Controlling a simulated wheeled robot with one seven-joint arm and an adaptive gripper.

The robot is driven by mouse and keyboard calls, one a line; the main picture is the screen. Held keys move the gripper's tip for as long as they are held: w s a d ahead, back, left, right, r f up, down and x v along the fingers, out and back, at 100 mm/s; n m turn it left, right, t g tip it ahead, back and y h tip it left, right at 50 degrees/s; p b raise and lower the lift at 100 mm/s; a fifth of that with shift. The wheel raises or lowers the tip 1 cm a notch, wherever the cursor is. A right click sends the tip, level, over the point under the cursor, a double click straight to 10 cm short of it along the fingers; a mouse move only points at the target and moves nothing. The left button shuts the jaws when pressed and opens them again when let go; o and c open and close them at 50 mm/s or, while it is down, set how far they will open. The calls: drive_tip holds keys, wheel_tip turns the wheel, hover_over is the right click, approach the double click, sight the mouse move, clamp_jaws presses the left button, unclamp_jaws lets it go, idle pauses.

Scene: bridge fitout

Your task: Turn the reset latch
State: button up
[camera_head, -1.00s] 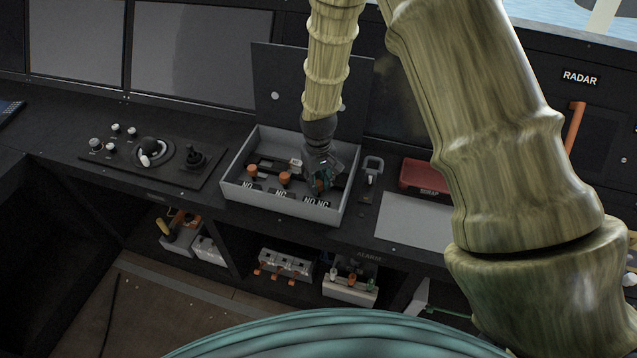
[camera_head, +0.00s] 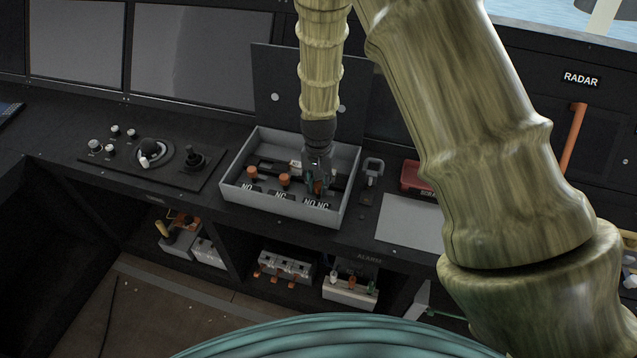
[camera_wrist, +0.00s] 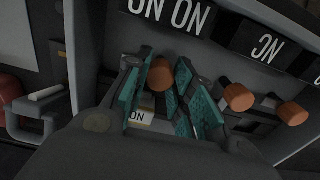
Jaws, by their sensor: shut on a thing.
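An open grey box (camera_head: 289,211) on the console holds a row of orange knobs, with labels reading NO, NC and NO NC in front. My gripper (camera_head: 317,187) points down into the right end of the box, above the NO NC labels. In the wrist view my gripper (camera_wrist: 171,90) has its teal finger pads shut around an orange knob (camera_wrist: 160,74). Two other orange knobs stand free, the middle one (camera_head: 284,179) and the left one (camera_head: 253,171). I cannot tell from the labels which knob is the reset latch.
The box's lid (camera_head: 275,85) stands raised behind it. A grey latch handle (camera_head: 372,169) and a red tray (camera_head: 412,176) lie to the right. A joystick panel (camera_head: 150,160) is on the left. Shelves below hold switch boxes (camera_head: 287,265).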

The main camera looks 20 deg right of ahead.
sight(319, 185)
idle(0.3)
drive_tip(key=o, duration=1.1)
drive_tip(key=shift+c, duration=0.2)
drive_tip(key=shift+r, duration=0.15)
wheel_tip(319, 185, up, 12)
drive_tip(key=shift+f, duration=0.2)
